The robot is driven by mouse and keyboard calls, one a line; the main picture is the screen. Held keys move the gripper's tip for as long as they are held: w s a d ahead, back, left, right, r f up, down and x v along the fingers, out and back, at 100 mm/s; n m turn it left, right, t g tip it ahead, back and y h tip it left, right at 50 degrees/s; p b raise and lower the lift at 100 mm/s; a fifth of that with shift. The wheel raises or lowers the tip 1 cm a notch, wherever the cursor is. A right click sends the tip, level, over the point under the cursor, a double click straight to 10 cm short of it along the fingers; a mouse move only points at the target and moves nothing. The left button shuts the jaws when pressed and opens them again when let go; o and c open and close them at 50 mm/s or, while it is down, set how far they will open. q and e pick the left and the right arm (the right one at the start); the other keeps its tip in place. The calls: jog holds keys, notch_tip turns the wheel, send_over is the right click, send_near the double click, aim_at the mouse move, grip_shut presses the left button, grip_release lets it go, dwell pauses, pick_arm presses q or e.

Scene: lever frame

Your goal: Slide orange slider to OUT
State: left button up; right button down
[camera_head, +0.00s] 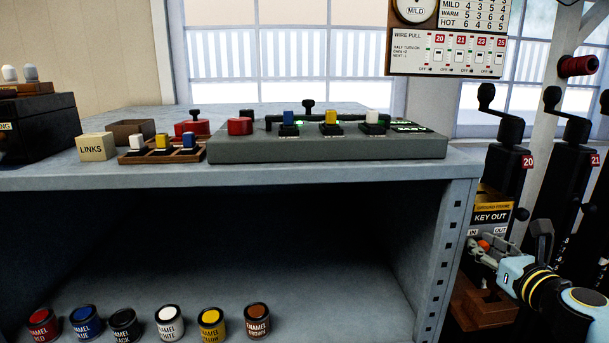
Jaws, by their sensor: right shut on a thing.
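The orange slider (484,245) shows as a small orange knob low on the ground frame post at the right. It sits below the black KEY OUT plate (491,217), between the IN label on the left and the OUT label on the right, a little nearer IN. My right gripper (481,249) comes in from the lower right and is shut on the orange slider. Its fingers hide part of the knob and the slot. My left gripper is not in view.
Tall black levers (508,140) numbered 20 and 21 stand above and right of my right gripper. The grey workbench (340,179) ends just left of it. A brown wooden base (482,306) lies below. Paint tins (170,322) stand under the bench.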

jog(key=shift+w+a+r, duration=0.1)
jog(key=shift+r, duration=0.1)
jog(key=shift+w+d+r+b, duration=0.15)
jog(key=shift+d+b, duration=0.15)
jog(key=shift+d, duration=0.25)
jog(key=shift+d+b, duration=0.55)
jog(key=shift+d, duration=1.2)
jog(key=c, duration=1.6)
grip_release()
jog(key=shift+o, duration=1.2)
jog(key=shift+w+d, duration=0.1)
jog(key=shift+d, duration=0.05)
jog(key=shift+f, duration=0.2)
